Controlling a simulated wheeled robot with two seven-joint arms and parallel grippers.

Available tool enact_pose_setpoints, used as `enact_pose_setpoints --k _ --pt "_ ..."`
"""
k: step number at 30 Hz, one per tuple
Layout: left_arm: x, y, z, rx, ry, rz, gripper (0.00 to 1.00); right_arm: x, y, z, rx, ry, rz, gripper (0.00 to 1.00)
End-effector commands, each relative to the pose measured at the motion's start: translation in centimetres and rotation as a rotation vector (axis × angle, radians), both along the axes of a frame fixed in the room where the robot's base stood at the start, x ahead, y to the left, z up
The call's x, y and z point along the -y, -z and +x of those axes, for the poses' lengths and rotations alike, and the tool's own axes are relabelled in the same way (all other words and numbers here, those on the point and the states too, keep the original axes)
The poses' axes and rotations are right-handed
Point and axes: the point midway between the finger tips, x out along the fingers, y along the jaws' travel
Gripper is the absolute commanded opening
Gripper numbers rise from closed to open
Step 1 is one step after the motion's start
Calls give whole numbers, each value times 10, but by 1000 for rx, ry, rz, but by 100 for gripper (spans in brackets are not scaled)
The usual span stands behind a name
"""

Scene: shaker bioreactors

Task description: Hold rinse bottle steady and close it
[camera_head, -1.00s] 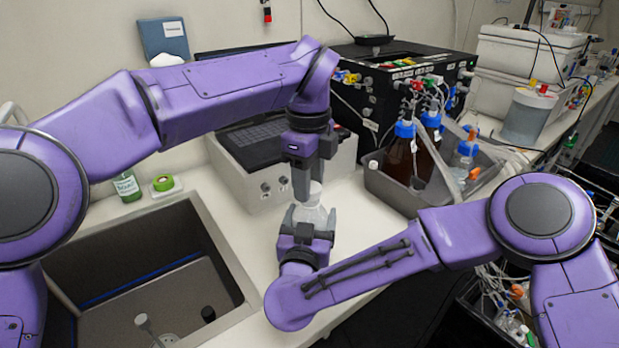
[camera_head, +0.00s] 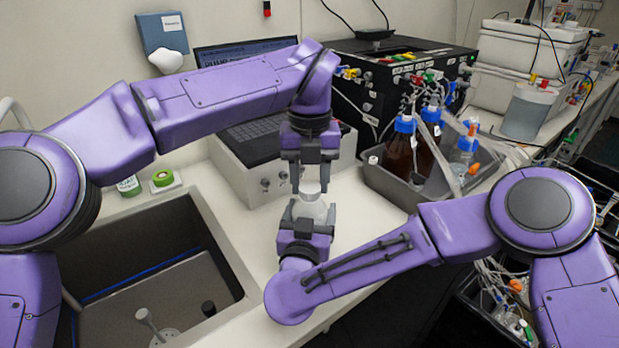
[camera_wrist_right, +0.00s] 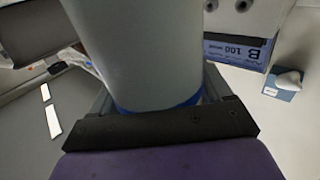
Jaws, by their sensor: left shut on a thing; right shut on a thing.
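The rinse bottle (camera_head: 311,212), clear and upright, stands over the white counter near its front edge. Its white cap (camera_head: 310,188) is on top at the neck; how tightly it sits cannot be told. My left gripper (camera_head: 310,186) points straight down from above, its two dark fingers on either side of the cap, shut on it. My right gripper (camera_head: 308,215) comes from the front and is shut around the bottle's body, hiding its lower part. In the right wrist view the bottle (camera_wrist_right: 140,50) is a large, grey, blurred cylinder between the fingers.
A sink (camera_head: 150,275) opens at left. A grey tray (camera_head: 385,188) with blue-capped bottles is at right.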

Motion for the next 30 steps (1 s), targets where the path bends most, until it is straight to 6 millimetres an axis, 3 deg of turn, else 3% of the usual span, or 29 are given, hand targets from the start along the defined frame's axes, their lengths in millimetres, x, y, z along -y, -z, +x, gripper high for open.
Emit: enact_pose_setpoints --k 24,30 --pt "1 1 -6 1 2613 1 15 0 1 0 -2 0 -2 0" --pt "0 2 -6 2 3076 0 15 0 1 0 -2 1 -2 0"
